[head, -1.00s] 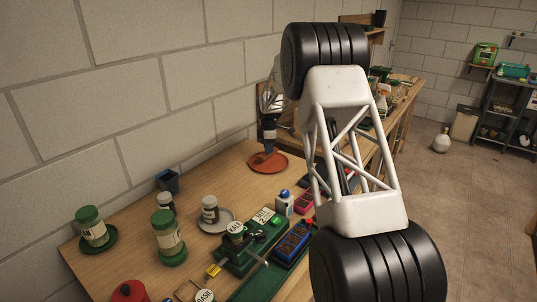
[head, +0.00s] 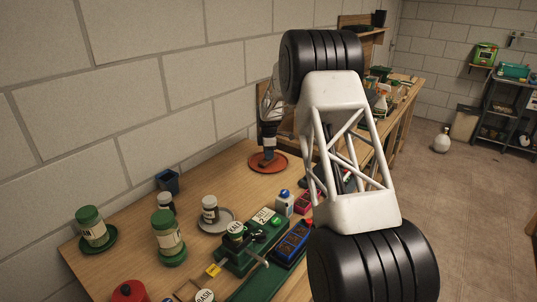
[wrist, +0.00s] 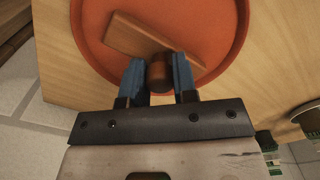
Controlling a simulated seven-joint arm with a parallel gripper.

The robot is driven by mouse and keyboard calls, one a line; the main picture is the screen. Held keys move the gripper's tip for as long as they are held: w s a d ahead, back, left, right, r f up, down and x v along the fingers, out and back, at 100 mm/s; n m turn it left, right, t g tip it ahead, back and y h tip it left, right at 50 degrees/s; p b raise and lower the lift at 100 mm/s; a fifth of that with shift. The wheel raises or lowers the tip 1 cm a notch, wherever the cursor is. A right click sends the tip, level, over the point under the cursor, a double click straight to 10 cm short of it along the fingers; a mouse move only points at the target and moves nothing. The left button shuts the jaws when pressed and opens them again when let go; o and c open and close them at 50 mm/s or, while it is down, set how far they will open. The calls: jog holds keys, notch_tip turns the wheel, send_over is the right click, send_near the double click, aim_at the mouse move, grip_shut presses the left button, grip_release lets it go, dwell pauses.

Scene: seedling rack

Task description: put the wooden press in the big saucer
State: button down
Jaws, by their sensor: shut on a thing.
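The wooden press is a flat brown wooden block (wrist: 150,40) with a round knob handle. In the wrist view my gripper (wrist: 159,75) has its two blue fingers closed on either side of the knob. The block lies within the outline of the big saucer, a round terracotta-orange dish (wrist: 92,36). I cannot tell whether the block touches the saucer's floor. In the head view the saucer (head: 281,165) sits at the far end of the bench, with my gripper (head: 267,160) low over it. The press is too small and hidden to make out there.
A grey saucer with a small jar (head: 210,209) stands nearer on the wooden bench (head: 220,172). A dark blue pot (head: 168,181), green-lidded jars (head: 168,237) and a green rack (head: 247,250) also stand there. Bare wood surrounds much of the big saucer.

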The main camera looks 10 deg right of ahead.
jog(key=shift+f, duration=0.1)
jog(key=c, duration=0.9)
grip_release()
notch_tip(320, 180, up, 12)
dwell(0.6)
jog(key=shift+r, duration=0.2)
